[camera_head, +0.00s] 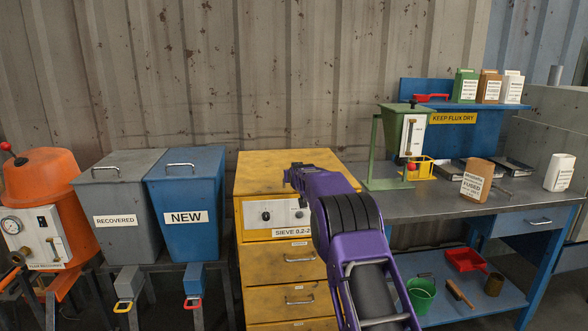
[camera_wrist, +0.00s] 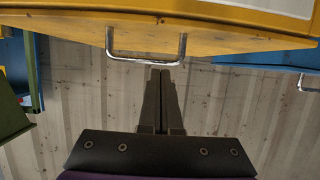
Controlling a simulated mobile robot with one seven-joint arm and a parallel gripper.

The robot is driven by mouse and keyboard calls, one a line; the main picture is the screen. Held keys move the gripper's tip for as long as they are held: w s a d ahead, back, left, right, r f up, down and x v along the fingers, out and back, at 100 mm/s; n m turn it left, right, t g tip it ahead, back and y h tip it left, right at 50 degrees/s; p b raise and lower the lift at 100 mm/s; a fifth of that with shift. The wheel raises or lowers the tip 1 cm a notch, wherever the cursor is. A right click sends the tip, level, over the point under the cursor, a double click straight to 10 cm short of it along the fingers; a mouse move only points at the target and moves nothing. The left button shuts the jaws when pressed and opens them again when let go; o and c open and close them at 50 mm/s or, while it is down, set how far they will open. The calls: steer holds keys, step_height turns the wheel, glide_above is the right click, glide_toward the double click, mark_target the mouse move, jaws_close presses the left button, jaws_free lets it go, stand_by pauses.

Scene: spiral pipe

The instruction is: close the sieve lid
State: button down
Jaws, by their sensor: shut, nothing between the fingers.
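The yellow sieve (camera_head: 251,218) is the cabinet labelled "SIEVE" in the middle of the head view. Its yellow lid (camera_head: 262,164) looks lowered onto the box, and I see no clear gap along its front edge, though my arm covers part of it. In the wrist view, the lid (camera_wrist: 60,26) spans the top of the picture, with its metal handle (camera_wrist: 112,42) standing out from it. My gripper (camera_head: 288,176) is shut and empty over the lid. In the wrist view, its fingertips (camera_wrist: 161,72) point at the handle's bar; contact cannot be told.
A grey RECOVERED bin (camera_head: 115,200) and a blue NEW bin (camera_head: 190,190) stand left of the sieve. On the right is a workbench (camera_head: 455,195) with a green hopper (camera_head: 393,122) and a FUSED flux box (camera_head: 477,182). A corrugated wall (camera_head: 290,60) closes the back.

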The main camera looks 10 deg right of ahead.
steer(key=shift+s+f, duration=0.1)
steer(key=shift+f, duration=0.7)
